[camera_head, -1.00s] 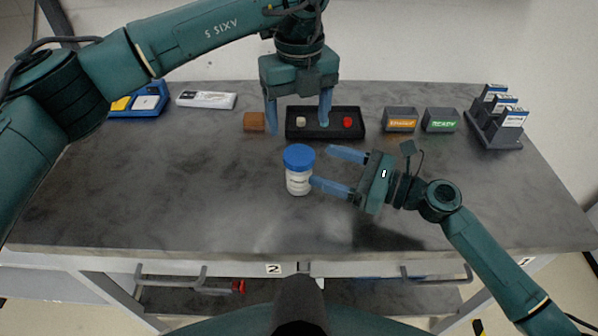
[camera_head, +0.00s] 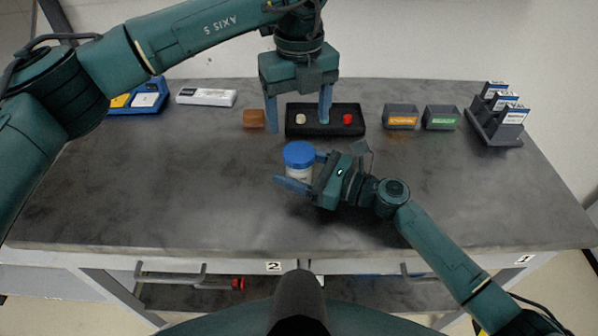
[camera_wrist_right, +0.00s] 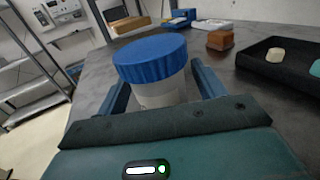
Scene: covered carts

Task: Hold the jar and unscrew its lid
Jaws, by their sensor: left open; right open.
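A white jar (camera_head: 299,174) with a blue ribbed lid (camera_head: 299,154) stands upright on the grey table. My right gripper (camera_head: 297,170) is open, with its blue fingers on either side of the jar's body, below the lid. In the right wrist view the jar body (camera_wrist_right: 160,94) sits between the two fingers, and the lid (camera_wrist_right: 150,60) rises above them. Whether the fingers touch the jar cannot be told. My left gripper (camera_head: 298,112) is open and empty, pointing down above and behind the jar, in front of the black tray.
Behind the jar are a brown block (camera_head: 254,119) and a black tray (camera_head: 335,106) with a white and a red piece. Two labelled bins (camera_head: 401,122) and a rack (camera_head: 487,124) stand at back right. The table's left middle is clear.

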